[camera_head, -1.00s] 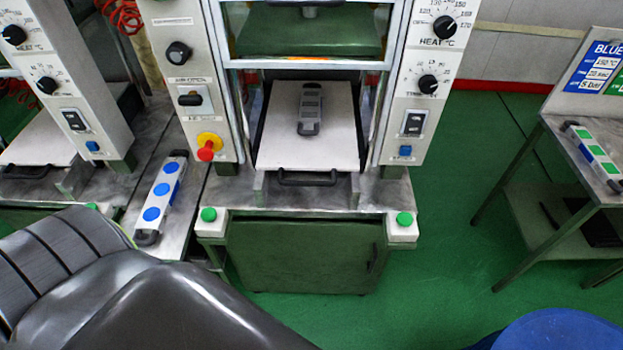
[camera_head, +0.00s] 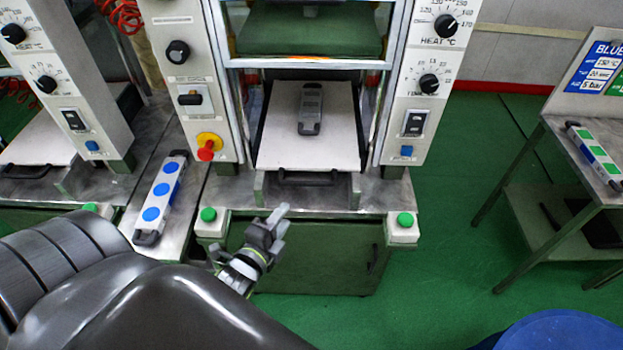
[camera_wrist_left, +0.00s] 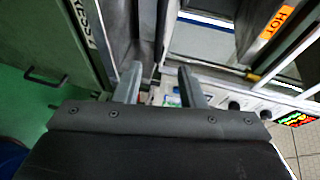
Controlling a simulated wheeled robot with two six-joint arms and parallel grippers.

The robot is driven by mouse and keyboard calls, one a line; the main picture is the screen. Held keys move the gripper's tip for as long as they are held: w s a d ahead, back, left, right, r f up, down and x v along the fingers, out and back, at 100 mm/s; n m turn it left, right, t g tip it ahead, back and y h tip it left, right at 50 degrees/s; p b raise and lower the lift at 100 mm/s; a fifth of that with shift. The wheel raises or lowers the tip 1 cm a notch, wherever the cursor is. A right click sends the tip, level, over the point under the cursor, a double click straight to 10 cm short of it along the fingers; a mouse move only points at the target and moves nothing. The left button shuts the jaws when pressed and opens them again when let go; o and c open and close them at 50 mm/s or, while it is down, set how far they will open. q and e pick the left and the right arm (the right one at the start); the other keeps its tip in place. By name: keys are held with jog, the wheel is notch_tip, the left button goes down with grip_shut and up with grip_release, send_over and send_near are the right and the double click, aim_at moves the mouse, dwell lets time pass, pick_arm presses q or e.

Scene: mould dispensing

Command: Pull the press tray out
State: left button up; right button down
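The white press tray (camera_head: 290,150) lies inside the middle press between its two panels, with a black handle (camera_head: 308,179) on its front edge. A grey mould (camera_head: 310,110) rests on the tray. My left gripper (camera_head: 283,219) is in front of the press's green cabinet, below and to the left of the tray handle in the head view, and apart from it. In the left wrist view its two fingers (camera_wrist_left: 158,82) are spread with nothing held between them. The tray handle cannot be made out in that view. My right gripper is not in view.
Green buttons (camera_head: 208,214) (camera_head: 404,220) stand at the front corners of the press. A mould with blue dots (camera_head: 160,200) lies to the left. A side table (camera_head: 550,150) with a green-marked mould (camera_head: 596,158) stands right. A blue round object (camera_head: 560,332) is at bottom right.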

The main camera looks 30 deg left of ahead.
pick_arm(q)
jog(key=x, duration=1.6)
jog(key=shift+w+f+b, duration=0.1)
jog(key=shift+w+b, duration=0.25)
jog(key=shift+w, duration=0.05)
jog(key=shift+s+a+f, duration=0.1)
jog(key=shift+s, duration=0.05)
grip_shut()
